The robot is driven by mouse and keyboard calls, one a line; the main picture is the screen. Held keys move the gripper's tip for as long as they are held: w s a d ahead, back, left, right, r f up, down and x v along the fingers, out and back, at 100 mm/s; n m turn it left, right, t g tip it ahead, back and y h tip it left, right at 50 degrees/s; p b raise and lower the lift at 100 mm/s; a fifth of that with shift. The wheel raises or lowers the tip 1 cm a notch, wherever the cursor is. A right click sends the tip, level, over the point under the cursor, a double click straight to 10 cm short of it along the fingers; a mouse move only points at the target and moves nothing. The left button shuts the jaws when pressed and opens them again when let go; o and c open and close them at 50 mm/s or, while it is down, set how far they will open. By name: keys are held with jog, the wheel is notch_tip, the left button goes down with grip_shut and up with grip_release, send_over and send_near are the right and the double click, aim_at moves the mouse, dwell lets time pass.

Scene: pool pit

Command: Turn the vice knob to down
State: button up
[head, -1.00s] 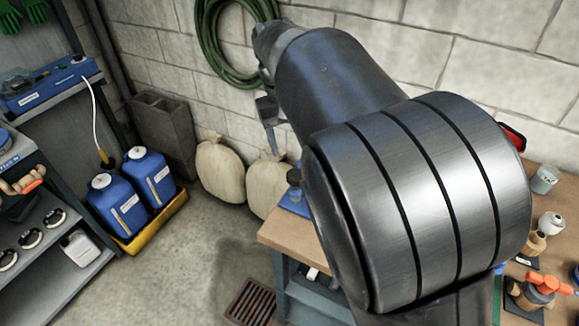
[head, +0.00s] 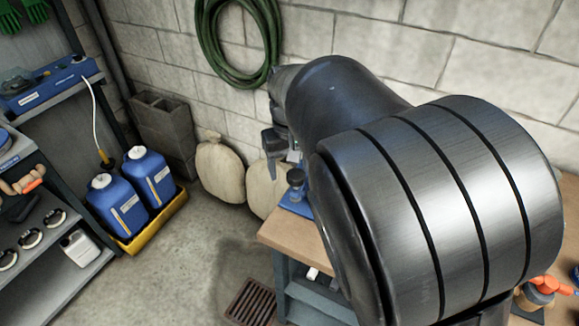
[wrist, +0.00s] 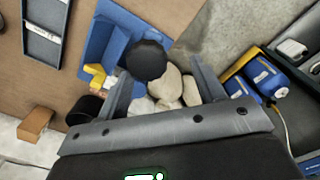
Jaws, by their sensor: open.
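The blue vice (head: 291,208) sits on the near-left corner of the wooden workbench (head: 287,236). Its dark round knob (head: 295,177) stands above it, partly beside my arm in the head view. In the wrist view the blue vice (wrist: 108,38) lies ahead of my gripper, with the black round knob (wrist: 146,60) in front of it. My gripper (wrist: 163,75) is open and empty, its fingers spread left and right. The knob appears between the fingers, nearer the left one; I cannot tell how far off it is.
Two blue jugs (head: 118,208) stand in a yellow tray at left. Pale sacks (head: 219,170) lean against the wall under a green hose (head: 213,40). A yellow item (wrist: 97,76) and a wooden block (wrist: 36,120) lie near the vice. My arm hides much of the bench.

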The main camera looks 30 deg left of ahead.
jog(key=shift+f, duration=0.35)
jog(key=shift+c, duration=0.4)
jog(key=c, duration=0.9)
